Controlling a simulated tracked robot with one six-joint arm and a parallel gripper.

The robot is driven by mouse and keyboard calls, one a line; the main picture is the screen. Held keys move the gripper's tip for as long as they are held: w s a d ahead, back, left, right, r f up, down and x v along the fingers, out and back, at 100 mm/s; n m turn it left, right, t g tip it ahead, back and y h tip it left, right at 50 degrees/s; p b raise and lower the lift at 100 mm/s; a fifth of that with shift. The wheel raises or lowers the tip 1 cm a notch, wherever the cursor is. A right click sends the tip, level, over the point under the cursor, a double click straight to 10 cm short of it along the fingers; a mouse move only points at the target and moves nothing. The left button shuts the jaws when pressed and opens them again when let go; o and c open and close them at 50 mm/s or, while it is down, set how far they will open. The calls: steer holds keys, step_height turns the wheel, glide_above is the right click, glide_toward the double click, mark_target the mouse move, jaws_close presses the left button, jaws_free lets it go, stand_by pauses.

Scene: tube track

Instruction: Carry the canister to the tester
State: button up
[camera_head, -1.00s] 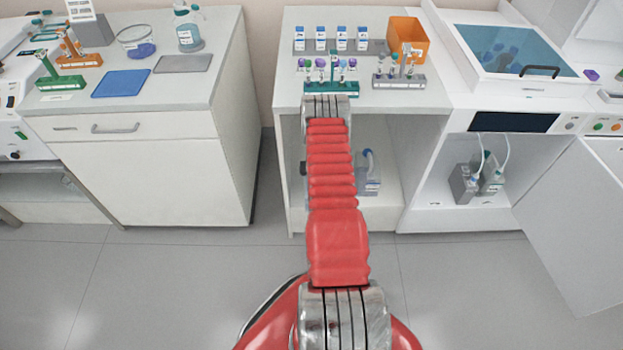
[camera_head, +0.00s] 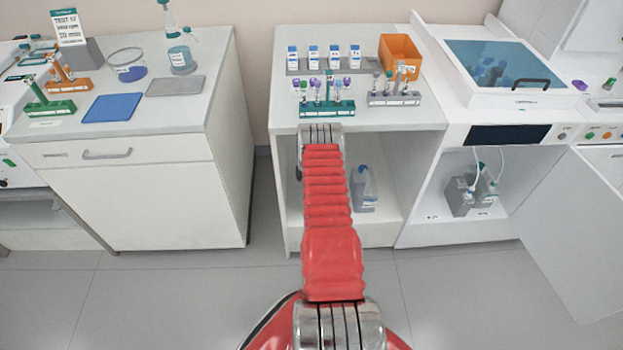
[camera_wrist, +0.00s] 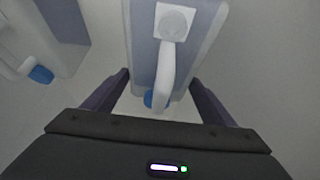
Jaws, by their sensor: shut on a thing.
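In the wrist view a canister (camera_wrist: 190,43) with a white spout and a blue tip stands between the two dark fingers of my gripper (camera_wrist: 159,78), which is shut on it. A second pale canister with a blue cap (camera_wrist: 41,74) is at the left of that view, apart from my gripper. In the head view my red arm hides the gripper; a canister with a blue top (camera_head: 364,192) shows in the open shelf beside my arm. The white machine with a blue window (camera_head: 505,70), likely the tester, stands to the right.
The bench's open shelf (camera_head: 390,232) has side walls close to my arm. Tube racks, such as the green one (camera_head: 327,108), stand on top. Bottles with tubes (camera_head: 474,192) sit in the machine's lower bay; its open door (camera_head: 575,225) reaches forward. Grey floor is clear in front.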

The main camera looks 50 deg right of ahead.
steer(key=shift+w+d+r, duration=0.2)
steer(key=shift+w+d, duration=0.3)
steer(key=shift+d, duration=0.1)
steer(key=shift+x, duration=0.95)
steer(key=shift+f, duration=0.6)
steer(key=shift+w+f, duration=0.15)
steer(key=shift+w, duration=0.05)
steer(key=shift+f, duration=0.15)
steer(key=o, duration=1.9)
steer(key=shift+s+a+f, duration=0.15)
steer(key=shift+s, duration=0.05)
steer(key=shift+c, duration=0.2)
steer(key=shift+f, duration=0.1)
